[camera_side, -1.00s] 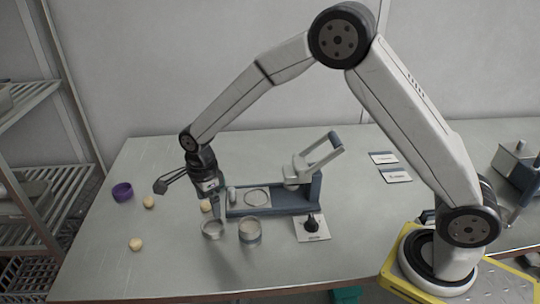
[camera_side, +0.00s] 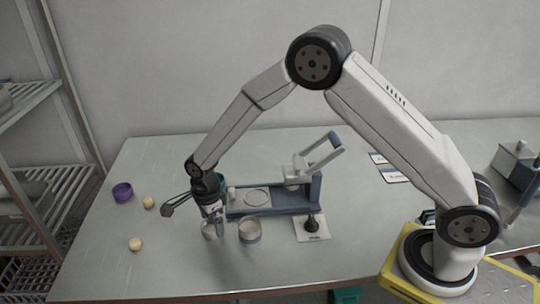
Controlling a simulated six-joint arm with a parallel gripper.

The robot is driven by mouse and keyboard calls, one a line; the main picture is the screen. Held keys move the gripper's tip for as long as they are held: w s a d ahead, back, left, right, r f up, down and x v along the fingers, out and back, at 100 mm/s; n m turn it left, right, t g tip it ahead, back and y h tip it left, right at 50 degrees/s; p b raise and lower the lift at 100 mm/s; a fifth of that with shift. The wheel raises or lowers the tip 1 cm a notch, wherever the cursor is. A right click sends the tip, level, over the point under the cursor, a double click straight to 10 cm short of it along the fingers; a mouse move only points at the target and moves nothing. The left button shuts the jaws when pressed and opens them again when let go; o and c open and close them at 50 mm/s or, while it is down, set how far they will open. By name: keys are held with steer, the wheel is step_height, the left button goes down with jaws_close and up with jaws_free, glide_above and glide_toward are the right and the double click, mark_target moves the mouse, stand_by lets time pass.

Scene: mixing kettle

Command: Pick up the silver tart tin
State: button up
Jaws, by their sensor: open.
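The silver tart tin (camera_side: 208,234) stands on the table, small and round, partly hidden by my gripper. My gripper (camera_side: 215,232) is open and points down at the tin, with its fingers at or just over the rim. I cannot tell whether the fingers touch the tin.
A second round silver container (camera_side: 250,233) stands close to the right of my gripper. Behind is a blue-grey press (camera_side: 285,205) with a raised handle. A purple cup (camera_side: 122,192) and pale balls (camera_side: 136,244) lie to the left. A dark-knobbed tool (camera_side: 312,222) stands on a white card. The front table is clear.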

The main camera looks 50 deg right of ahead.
steer(key=shift+f, duration=0.6)
steer(key=c, duration=1)
